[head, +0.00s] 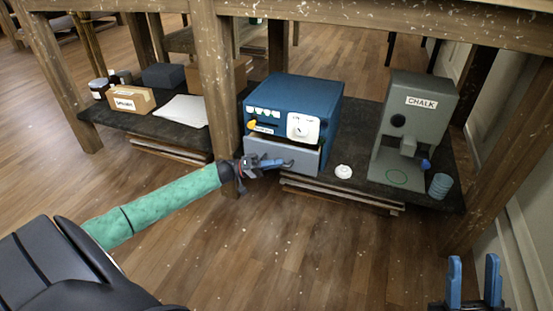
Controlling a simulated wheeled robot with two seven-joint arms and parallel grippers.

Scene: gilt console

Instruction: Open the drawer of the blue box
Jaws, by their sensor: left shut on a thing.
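The blue box (300,93) stands on a dark low shelf under the table, a yellow knob and a white dial on its front. Its grey drawer (309,158) is at the bottom of that front and stands out a little; a narrow brown strip shows above the drawer front. My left gripper (279,163) is at the drawer front, shut on what looks like its handle; the fingers hide the handle. My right gripper (473,278) is at the bottom right, far from the box, its blue fingers apart and empty.
A grey chalk machine (413,115) stands right of the box, with a blue-grey cup (439,186) beside it. A small white round thing (343,171) lies between them. A table leg (215,75) stands just left of the box. The floor in front is clear.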

